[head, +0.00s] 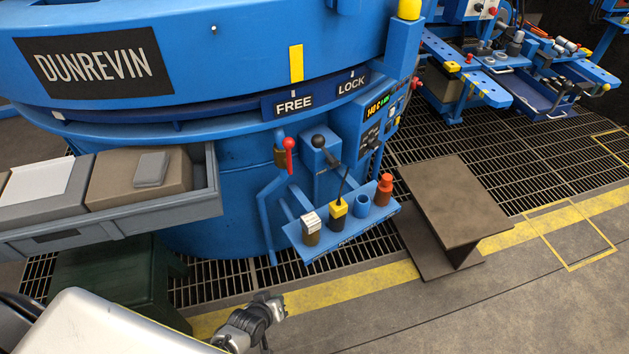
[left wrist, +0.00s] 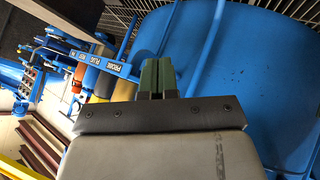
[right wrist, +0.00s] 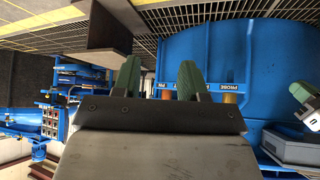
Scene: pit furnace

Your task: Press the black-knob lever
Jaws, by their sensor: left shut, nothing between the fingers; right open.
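The black-knob lever (head: 319,142) stands on a blue bracket at the front of the furnace, its round black knob on top. A red-knob lever (head: 288,145) is just left of it. My left gripper (left wrist: 155,72) is shut and empty in the left wrist view. It also shows at the right edge of the right wrist view (right wrist: 304,92), apart from the furnace. My right gripper (right wrist: 160,80) is open and empty, with the furnace wall beyond it. Neither gripper touches the lever. I cannot make out the black knob in the wrist views.
A blue tool rack (head: 318,256) with several holders sits below the levers. A grey drawer (head: 120,224) juts out at left, above a dark green stool (head: 110,275). A brown metal stand (head: 445,200) is at right. A blue workbench (head: 490,85) is behind it.

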